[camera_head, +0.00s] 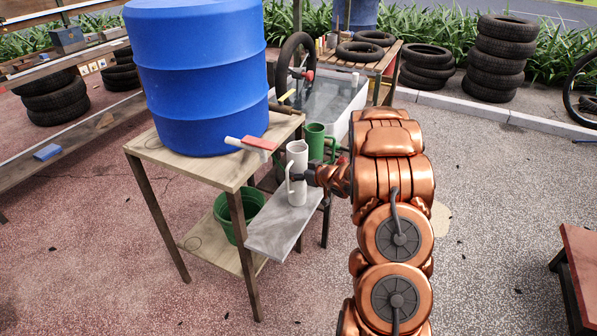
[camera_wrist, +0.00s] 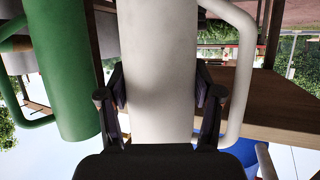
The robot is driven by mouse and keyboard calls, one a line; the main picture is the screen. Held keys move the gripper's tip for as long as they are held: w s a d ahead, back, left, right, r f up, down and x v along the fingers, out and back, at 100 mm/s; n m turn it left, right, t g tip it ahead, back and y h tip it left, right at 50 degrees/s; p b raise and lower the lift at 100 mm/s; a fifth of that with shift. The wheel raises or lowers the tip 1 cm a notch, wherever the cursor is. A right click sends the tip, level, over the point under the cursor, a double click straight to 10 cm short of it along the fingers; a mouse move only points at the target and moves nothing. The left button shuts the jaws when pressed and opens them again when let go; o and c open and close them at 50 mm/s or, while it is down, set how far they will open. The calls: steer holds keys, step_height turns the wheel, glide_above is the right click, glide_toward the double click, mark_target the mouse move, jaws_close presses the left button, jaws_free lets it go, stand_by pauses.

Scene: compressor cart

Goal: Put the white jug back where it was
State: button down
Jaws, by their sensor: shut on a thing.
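The white jug (camera_head: 297,170) is upright over the grey board (camera_head: 270,238) beside the wooden stand. I cannot tell whether its base touches the board. My gripper (camera_head: 308,177) comes from the right and is shut on the jug's body. In the wrist view the white jug (camera_wrist: 158,75) fills the middle between the two dark fingers, with its handle at the right. A green jug (camera_head: 316,140) is just behind and to the right of the white one. It also shows at the left of the wrist view (camera_wrist: 62,70).
A blue barrel (camera_head: 200,85) with a red-handled tap (camera_head: 255,143) stands on the wooden stand (camera_head: 160,152), left of the jug. A green bucket (camera_head: 228,222) is on its lower shelf. A water-filled tub (camera_head: 335,100) is behind. The paving at the right is mostly clear.

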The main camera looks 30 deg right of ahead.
steer(key=shift+f, duration=0.15)
steer(key=shift+c, duration=1)
jaws_free()
